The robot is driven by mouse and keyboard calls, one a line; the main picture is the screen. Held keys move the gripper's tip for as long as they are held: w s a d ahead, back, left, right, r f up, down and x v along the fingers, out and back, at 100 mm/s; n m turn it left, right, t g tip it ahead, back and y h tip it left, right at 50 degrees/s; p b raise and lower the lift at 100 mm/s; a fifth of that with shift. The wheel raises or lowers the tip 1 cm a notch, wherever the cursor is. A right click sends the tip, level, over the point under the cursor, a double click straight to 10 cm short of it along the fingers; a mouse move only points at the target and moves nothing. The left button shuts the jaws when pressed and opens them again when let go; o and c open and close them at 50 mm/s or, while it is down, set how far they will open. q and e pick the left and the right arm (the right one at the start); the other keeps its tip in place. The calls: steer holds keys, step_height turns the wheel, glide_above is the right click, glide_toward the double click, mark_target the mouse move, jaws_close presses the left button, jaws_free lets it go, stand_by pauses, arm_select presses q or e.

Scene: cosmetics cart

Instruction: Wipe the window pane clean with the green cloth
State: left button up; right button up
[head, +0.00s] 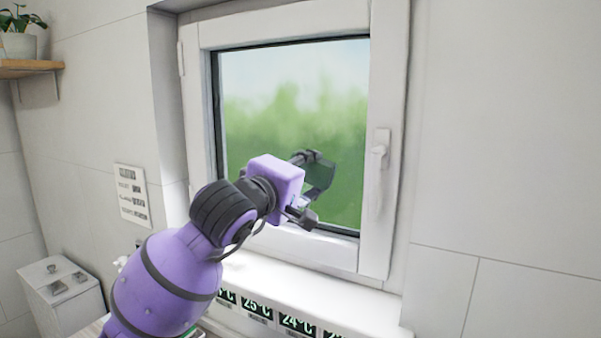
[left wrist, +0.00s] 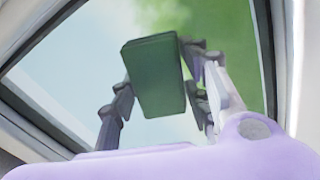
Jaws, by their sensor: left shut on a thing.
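The window pane (head: 285,95) sits in a white frame and shows a blurred green and pale blue outdoors. My left gripper (head: 316,186) is in front of the lower right part of the pane. It is shut on the green cloth (head: 321,176), a dark green folded block. In the left wrist view the cloth (left wrist: 153,72) sits between the two fingers, with the pane (left wrist: 65,85) behind it. I cannot tell whether the cloth touches the glass. No distinct dirt marks can be made out on the glass. My right gripper is not in view.
The window handle (head: 379,152) sticks out on the right side of the frame. Below is a white sill (head: 330,285) with temperature labels under it. A wooden shelf (head: 28,67) with a potted plant is at the upper left. A white box (head: 62,300) stands at the lower left.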

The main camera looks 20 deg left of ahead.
arm_select(q)
steer(key=shift+d, duration=0.25)
steer(key=shift+s, duration=0.1)
steer(key=shift+s, duration=0.3)
steer(key=s+a, duration=0.1)
steer(key=s, duration=0.6)
stand_by(0.4)
